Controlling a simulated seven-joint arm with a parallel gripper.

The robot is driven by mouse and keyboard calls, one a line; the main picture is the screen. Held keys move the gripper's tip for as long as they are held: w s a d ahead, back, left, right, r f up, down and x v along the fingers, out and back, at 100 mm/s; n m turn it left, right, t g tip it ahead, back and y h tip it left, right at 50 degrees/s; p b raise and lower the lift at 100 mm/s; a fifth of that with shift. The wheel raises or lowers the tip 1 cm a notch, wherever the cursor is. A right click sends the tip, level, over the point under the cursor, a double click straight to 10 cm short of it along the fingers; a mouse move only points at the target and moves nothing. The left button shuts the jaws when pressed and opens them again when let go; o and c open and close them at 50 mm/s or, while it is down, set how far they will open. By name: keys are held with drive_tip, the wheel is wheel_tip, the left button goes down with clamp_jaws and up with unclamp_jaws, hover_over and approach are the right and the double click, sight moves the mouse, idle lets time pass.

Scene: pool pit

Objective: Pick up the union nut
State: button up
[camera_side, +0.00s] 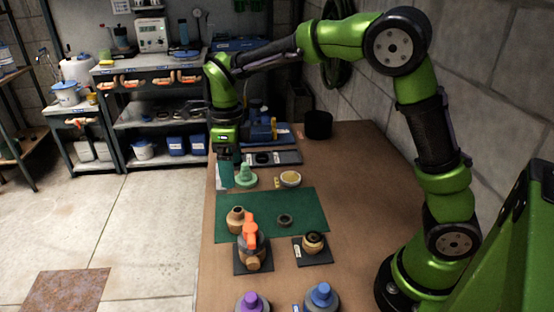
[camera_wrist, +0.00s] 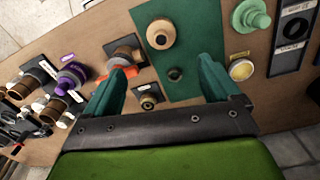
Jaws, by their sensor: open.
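The union nut is most likely the small dark grey ring (camera_side: 285,219) lying flat on the green mat (camera_side: 308,201). In the wrist view, the ring (camera_wrist: 175,73) shows between the fingers, on the green mat (camera_wrist: 190,45). A tan round fitting (camera_side: 236,214) sits on the mat to its left; it also shows in the wrist view (camera_wrist: 161,34). My gripper (camera_side: 225,180) is open and empty, with teal fingers, above the bench's far left edge in the side view. In the wrist view, its fingertips (camera_wrist: 161,68) are spread wide and apart from the ring.
A valve with an orange handle (camera_side: 250,228) stands on a dark plate in front of the mat. A brass and black fitting (camera_side: 313,241) sits on another plate. A green fitting (camera_side: 245,176) and yellow-topped dish (camera_side: 290,178) are behind. The bench's right side is clear.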

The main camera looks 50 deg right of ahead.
sight(237, 209)
wheel_tip(237, 209, down, 10)
drive_tip(key=shift+s+f, duration=0.1)
drive_tip(key=shift+f, duration=0.15)
drive_tip(key=shift+s+f, duration=0.1)
drive_tip(key=shift+f, duration=2.6)
drive_tip(key=shift+c, duration=0.3)
drive_tip(key=c, duration=1)
